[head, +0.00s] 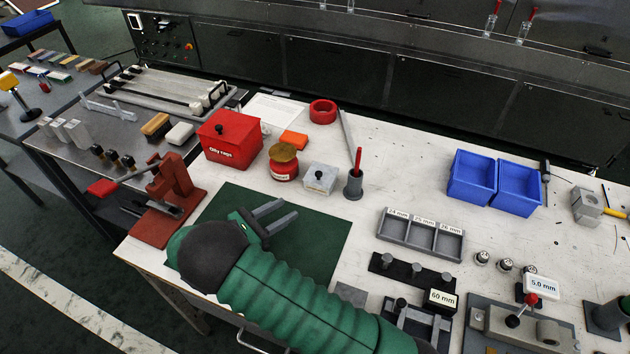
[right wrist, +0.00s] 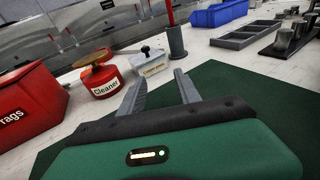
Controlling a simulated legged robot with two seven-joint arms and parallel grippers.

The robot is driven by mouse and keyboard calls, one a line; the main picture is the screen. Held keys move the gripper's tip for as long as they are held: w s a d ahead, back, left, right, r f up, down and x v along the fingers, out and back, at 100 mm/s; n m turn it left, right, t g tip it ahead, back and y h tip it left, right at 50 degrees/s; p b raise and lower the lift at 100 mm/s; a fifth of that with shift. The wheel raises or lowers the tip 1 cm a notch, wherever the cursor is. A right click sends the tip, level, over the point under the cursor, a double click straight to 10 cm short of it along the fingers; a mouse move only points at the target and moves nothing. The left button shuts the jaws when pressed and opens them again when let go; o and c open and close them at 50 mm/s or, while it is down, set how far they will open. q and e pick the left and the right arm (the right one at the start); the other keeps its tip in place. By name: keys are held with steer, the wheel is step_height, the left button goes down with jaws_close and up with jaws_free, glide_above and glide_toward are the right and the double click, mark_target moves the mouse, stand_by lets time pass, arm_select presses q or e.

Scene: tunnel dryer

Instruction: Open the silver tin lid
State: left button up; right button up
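The silver tin (head: 319,180) is a small box with a label on its front. Its lid has a dark knob on top and looks shut. It stands on the white bench just beyond the green mat, and also shows in the right wrist view (right wrist: 151,68). My right gripper (head: 280,215) is over the green mat, short of the tin, and its fingers point toward it. Its two fingers are apart with nothing between them, as the right wrist view (right wrist: 160,88) also shows. My left gripper is not in view.
A red cleaner can (head: 284,168) stands left of the tin, and a dark holder (head: 353,186) with a red-handled tool stands close on its right. A red rags box (head: 230,140) is further left. The green mat (head: 318,250) is clear around my gripper.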

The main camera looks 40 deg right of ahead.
mark_target(316, 175)
steer(key=shift+w+a+r+n+t+h, duration=0.15)
steer(key=shift+w+a+n+t+h, duration=0.35)
steer(key=shift+w+h, duration=0.3)
steer(key=shift+w+r, duration=0.1)
steer(key=shift+r, duration=0.25)
steer(key=d, duration=0.5)
steer(key=w+d, duration=0.1)
steer(key=d, duration=0.5)
steer(key=d+b, duration=0.1)
steer(key=d, duration=0.4)
steer(key=shift+w+d, duration=0.2)
jaws_close()
